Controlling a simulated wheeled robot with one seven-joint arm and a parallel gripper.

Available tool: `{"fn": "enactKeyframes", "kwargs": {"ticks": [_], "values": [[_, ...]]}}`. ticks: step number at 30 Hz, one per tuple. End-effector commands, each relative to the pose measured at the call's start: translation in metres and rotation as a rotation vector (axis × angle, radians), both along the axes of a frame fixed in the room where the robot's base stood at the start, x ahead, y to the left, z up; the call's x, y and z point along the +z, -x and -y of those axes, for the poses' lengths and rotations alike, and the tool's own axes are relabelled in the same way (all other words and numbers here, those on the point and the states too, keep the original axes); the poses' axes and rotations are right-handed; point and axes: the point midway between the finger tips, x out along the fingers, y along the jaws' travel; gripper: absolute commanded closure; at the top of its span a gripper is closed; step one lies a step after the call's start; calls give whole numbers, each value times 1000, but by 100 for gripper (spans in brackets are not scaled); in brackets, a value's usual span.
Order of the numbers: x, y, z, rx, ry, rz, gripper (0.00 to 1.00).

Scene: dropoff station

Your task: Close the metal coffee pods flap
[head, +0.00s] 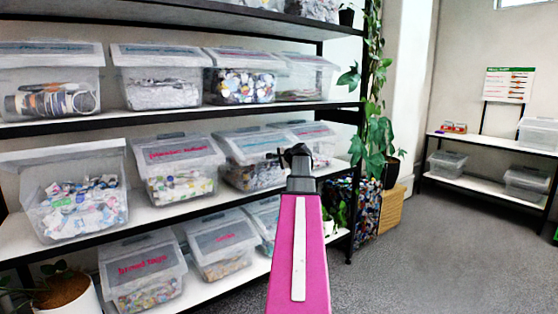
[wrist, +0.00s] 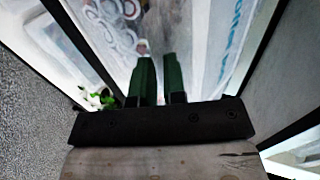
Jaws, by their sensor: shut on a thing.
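My gripper (head: 298,156) is at the middle shelf's right part, in front of a clear bin with a blue-lettered lid (head: 258,141). That label is too small to read, so I cannot confirm it says coffee pods. In the wrist view my two green fingers (wrist: 159,78) stand close together with a narrow gap. They are shut on what seems to be the edge of the clear flap (wrist: 205,60); the contact is hard to see. Blue letters show to its right. Round pale items (wrist: 115,35) show through the bin to the left. How far the flap is open is unclear.
Other lidded clear bins stand close beside it, including a pink-labelled one (head: 178,165). Another shelf board (head: 200,112) runs above. A hanging plant (head: 372,120) and the shelf's black post are close on the right. Open grey floor (head: 425,250) lies further right.

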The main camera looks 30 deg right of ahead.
Motion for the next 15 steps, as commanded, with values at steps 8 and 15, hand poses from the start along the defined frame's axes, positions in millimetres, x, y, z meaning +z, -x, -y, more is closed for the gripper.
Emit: {"fn": "enactKeyframes", "kwargs": {"ticks": [8, 15], "values": [[-12, -2, -2, 13, 4, -31, 68], [-10, -2, -2, 13, 6, -29, 68]]}}
